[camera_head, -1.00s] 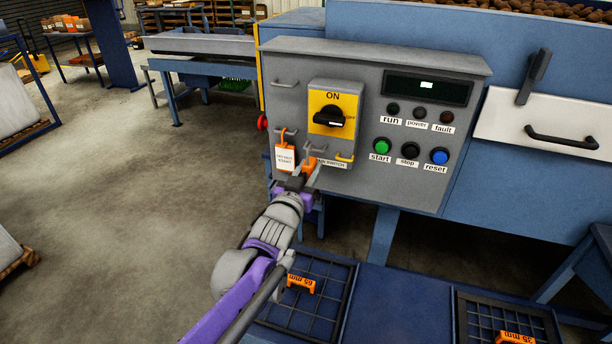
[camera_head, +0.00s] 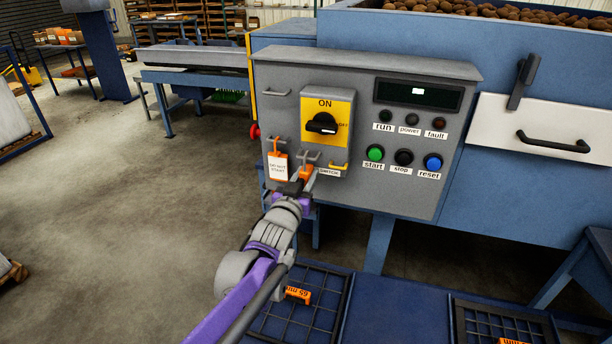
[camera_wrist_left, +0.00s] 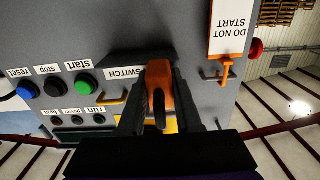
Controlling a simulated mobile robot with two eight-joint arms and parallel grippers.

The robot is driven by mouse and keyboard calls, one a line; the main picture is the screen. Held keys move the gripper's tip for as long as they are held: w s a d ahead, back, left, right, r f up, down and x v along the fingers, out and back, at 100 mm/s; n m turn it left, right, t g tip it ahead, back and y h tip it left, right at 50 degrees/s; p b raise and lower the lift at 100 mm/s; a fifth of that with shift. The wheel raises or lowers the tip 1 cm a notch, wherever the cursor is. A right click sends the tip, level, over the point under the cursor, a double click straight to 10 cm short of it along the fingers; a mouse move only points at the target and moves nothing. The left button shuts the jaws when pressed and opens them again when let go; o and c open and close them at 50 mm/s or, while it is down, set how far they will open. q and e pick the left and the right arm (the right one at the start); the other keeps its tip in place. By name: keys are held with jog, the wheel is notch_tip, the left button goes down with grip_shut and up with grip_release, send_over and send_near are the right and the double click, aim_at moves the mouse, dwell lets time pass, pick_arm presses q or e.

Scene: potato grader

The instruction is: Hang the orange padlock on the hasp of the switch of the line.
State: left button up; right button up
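The orange padlock (camera_head: 306,173) is between the fingers of my left gripper (camera_head: 297,187), close in front of the lower part of the grey control panel. In the left wrist view the padlock (camera_wrist_left: 160,80) sits between the dark fingers (camera_wrist_left: 160,118), which are shut on it. The switch (camera_head: 322,124) is a black knob on a yellow plate marked ON. A small yellow loop (camera_head: 339,166), which looks like the hasp, is just right of the padlock; it also shows in the left wrist view (camera_wrist_left: 110,108). Whether the padlock touches anything on the panel cannot be told. My right gripper is not in view.
A white DO NOT START tag (camera_head: 278,167) hangs from a hook left of the padlock. A grey hook (camera_head: 311,156) is just above the padlock. Start, stop and reset buttons (camera_head: 404,157) are to the right. Black grids (camera_head: 300,318) lie below on the blue surface.

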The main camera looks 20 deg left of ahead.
pick_arm(q)
jog(key=o, duration=0.5)
jog(key=shift+s, duration=0.1)
jog(key=s, duration=1.1)
jog(key=s+f+g+p, duration=0.3)
jog(key=s+f+g, duration=0.3)
jog(key=s, duration=0.6)
jog(key=s+f+g+p, duration=0.3)
jog(key=s+f+g, duration=0.3)
jog(key=s+f, duration=0.4)
jog(key=shift+s+a+g+y, duration=0.15)
jog(key=shift+s+g+y, duration=0.15)
jog(key=shift+s, duration=0.85)
jog(key=shift+r, duration=0.1)
